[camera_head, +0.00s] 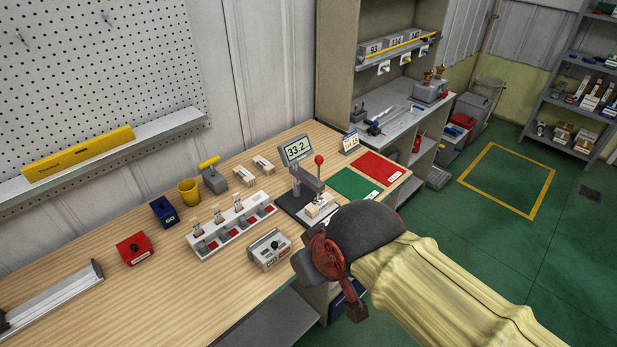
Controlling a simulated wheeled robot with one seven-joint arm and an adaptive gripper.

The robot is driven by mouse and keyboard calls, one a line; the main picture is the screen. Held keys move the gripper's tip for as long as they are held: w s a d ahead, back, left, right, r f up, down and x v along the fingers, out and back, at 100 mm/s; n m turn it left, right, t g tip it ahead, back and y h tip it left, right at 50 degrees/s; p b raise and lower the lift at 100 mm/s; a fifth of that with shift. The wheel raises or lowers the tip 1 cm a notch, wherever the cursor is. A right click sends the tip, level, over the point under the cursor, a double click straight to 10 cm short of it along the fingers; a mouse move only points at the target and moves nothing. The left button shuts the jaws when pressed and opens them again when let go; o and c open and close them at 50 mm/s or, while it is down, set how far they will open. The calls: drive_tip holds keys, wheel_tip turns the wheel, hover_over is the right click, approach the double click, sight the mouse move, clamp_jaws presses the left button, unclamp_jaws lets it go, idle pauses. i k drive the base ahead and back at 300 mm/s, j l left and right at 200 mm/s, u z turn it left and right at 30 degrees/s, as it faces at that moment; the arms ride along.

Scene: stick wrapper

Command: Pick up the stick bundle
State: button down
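A small pale wooden stick bundle (320,207) sits on the dark base of a device with a red-knobbed lever and a "33.2" display. Two similar pale bundles (244,176) (263,164) lie farther back on the wooden table. I cannot tell which bundle the task names. My gripper (330,290), red and dark, is in front of the device, near the table's front edge, and appears apart from the bundle. Its fingers are mostly hidden by its own body, so its opening does not show.
The wooden table (190,290) holds a white rack (232,228), a grey control box (269,250), a red box (134,248), a blue box (164,211) and a yellow cup (188,192). Green (355,185) and red (377,168) mats lie at the right. Shelves stand behind.

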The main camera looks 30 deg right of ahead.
sight(312, 210)
drive_tip(key=z, duration=0.75)
